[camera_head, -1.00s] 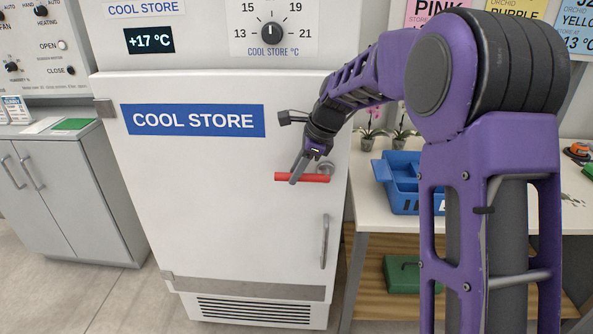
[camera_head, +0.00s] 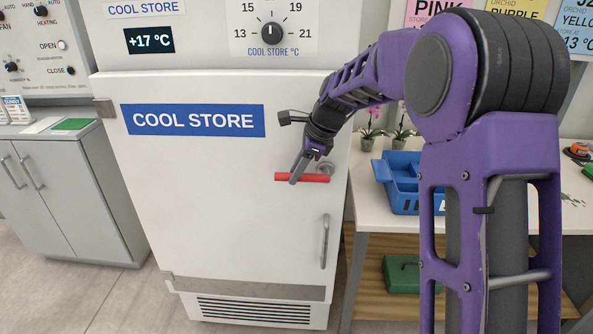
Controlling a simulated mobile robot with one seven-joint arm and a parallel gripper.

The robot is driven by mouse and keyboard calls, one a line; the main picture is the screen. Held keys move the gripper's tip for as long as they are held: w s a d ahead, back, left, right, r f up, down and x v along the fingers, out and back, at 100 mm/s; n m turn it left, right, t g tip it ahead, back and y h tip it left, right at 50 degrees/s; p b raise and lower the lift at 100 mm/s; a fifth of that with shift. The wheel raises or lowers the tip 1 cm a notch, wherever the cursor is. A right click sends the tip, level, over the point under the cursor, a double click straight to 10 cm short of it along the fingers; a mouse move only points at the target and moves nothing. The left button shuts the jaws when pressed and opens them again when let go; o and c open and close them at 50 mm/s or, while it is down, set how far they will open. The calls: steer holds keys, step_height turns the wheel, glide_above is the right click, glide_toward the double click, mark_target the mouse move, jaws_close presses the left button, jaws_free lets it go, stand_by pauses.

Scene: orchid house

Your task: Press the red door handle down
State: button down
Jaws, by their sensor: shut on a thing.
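The red door handle (camera_head: 314,178) sticks out to the left from its round mount on the white cool store door (camera_head: 215,220). It lies about level. My gripper (camera_head: 297,178) reaches down to it from above and is shut on its left part. The near finger crosses in front of the red bar; the far finger is hidden. The door looks closed.
A vertical grey pull bar (camera_head: 325,242) is lower on the door. A table with a blue tray (camera_head: 381,172) and orchids stands to the right, with a green box (camera_head: 402,275) on its lower shelf. A grey cabinet (camera_head: 50,200) stands to the left.

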steer(key=shift+a+h+p, duration=0.1)
steer(key=shift+h+p, duration=0.2)
steer(key=shift+p, duration=0.45)
steer(key=shift+a+p, duration=0.1)
steer(key=shift+p, duration=0.35)
steer(key=shift+f+h+p, duration=0.45)
steer(key=shift+h+p, duration=0.45)
steer(key=shift+p, duration=0.3)
step_height(320, 180, down, 2)
steer(key=h+p, duration=0.2)
steer(key=shift+a+n+h, duration=0.1)
steer(key=shift+n+h, duration=0.2)
steer(key=shift+d+f+n+h+b, duration=0.1)
steer(key=shift+d+f+h+b, duration=0.25)
steer(key=shift+f+h, duration=0.6)
steer(key=shift+d+f+n+h+b, duration=0.1)
steer(key=shift+d+f+h+b, duration=0.25)
steer(key=shift+h, duration=0.95)
steer(key=shift+d+f+n+h+b, duration=0.15)
steer(key=shift+d+f+h, duration=0.25)
steer(key=shift+f+h, duration=0.65)
steer(key=shift+d+r, duration=0.1)
